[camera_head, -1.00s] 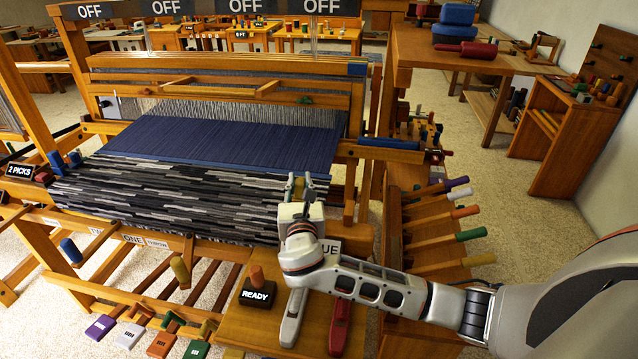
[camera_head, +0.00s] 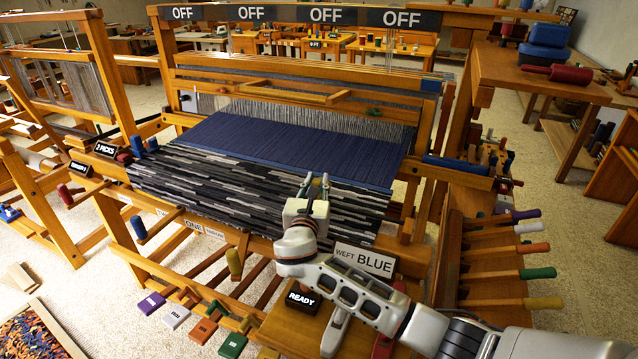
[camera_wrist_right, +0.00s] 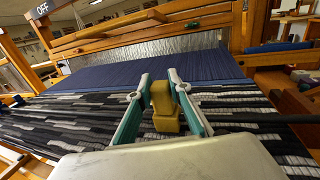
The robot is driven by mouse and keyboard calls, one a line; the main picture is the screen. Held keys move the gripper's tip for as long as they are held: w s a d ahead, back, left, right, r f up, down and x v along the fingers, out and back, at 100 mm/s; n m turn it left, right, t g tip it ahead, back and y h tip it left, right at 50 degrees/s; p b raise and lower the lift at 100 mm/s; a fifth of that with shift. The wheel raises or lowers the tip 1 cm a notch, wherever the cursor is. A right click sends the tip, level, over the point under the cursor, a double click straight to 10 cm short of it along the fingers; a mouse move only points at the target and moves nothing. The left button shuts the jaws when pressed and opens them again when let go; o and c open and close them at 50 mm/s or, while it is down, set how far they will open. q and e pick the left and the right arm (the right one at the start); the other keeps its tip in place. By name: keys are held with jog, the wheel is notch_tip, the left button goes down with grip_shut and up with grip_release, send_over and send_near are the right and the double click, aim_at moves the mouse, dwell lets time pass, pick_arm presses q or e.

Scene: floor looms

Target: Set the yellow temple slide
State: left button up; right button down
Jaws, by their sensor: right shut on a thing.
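The yellow temple slide (camera_wrist_right: 165,105) is an ochre block that shows between my right fingers in the right wrist view. My right gripper (camera_wrist_right: 160,95) is shut on it, with one teal-lined finger on each side. My left gripper is not in view.
The blue warp (camera_head: 300,148) lies behind the striped cloth, below the loom's wooden beam (camera_head: 290,92). A WEFT BLUE sign (camera_head: 364,261) and a READY block (camera_head: 303,299) stand near my forearm. Coloured handles (camera_head: 535,249) stick out at the right.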

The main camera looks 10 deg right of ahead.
jog(key=c, duration=1.9)
grip_release()
jog(key=shift+a+r, duration=0.1)
jog(key=shift+a, duration=0.05)
jog(key=shift+o, duration=0.4)
jog(key=shift+w+a, duration=0.1)
jog(key=shift+w, duration=0.1)
jog(key=shift+s, duration=0.1)
jog(key=v, duration=1.2)
